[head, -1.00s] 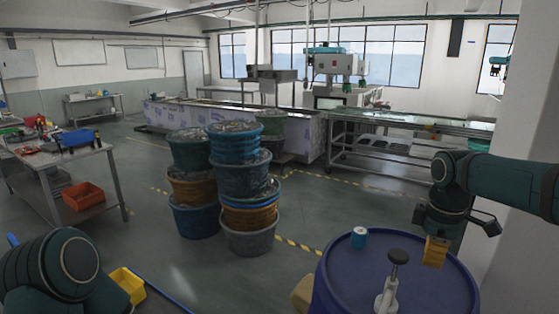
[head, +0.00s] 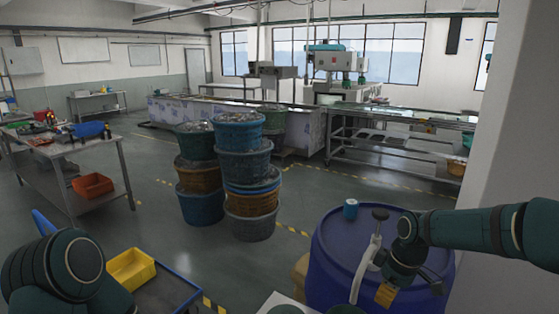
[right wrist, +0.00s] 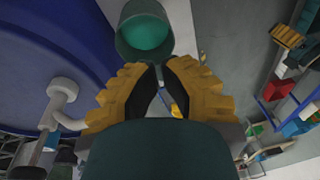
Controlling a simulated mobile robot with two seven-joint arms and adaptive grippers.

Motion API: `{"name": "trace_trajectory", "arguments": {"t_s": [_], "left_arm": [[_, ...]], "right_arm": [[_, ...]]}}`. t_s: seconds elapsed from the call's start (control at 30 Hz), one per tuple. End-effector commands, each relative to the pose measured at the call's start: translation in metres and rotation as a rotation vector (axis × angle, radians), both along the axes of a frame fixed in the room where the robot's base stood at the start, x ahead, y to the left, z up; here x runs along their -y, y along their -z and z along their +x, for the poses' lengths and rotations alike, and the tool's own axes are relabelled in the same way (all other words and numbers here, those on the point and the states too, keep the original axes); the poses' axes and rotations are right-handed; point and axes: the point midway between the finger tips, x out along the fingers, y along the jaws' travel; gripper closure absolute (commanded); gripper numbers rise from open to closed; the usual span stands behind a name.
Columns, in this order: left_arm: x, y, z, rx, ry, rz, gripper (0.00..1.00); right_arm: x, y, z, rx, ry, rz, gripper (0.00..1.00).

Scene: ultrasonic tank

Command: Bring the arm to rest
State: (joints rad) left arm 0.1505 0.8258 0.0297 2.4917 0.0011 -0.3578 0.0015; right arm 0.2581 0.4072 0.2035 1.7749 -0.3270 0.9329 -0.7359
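My right arm reaches in from the right in the head view, over a blue drum (head: 325,245). My right gripper (head: 385,295) has yellow fingers that hang low at the drum's near right side. In the right wrist view the tips of this gripper (right wrist: 158,70) come together with only a slight gap, and nothing shows held between them. My left arm shows only as a dark green joint at the lower left of the head view. The left gripper is out of view.
A hand pump (head: 370,250) and a small blue can (head: 351,209) are on the drum. Stacked tubs (head: 245,165) stand mid-floor. A yellow bin (head: 131,268) sits on a low cart (head: 180,293) beside my left arm. A workbench (head: 90,145) is left. Floor beyond the tubs is open.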

Motion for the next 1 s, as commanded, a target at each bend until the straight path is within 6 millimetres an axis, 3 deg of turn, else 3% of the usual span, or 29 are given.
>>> {"name": "trace_trajectory", "arguments": {"t_s": [0.03, 0.17, 0.3, 0.5, 0.7, 1.0], "left_arm": [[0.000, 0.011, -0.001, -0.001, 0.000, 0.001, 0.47], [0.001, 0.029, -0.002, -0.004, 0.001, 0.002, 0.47], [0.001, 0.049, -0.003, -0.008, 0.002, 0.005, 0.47], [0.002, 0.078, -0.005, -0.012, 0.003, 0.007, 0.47], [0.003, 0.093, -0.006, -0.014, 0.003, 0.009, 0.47], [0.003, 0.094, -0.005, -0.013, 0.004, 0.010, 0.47]], "right_arm": [[-0.016, 0.037, -0.005, -0.012, 0.037, 0.032, 1.00], [-0.058, 0.117, -0.022, -0.030, 0.184, 0.121, 1.00], [-0.099, 0.198, -0.057, -0.067, 0.384, 0.203, 1.00], [-0.136, 0.290, -0.123, -0.121, 0.703, 0.261, 1.00], [-0.145, 0.332, -0.172, -0.140, 0.920, 0.260, 1.00], [-0.144, 0.339, -0.184, -0.134, 0.987, 0.257, 1.00]]}}
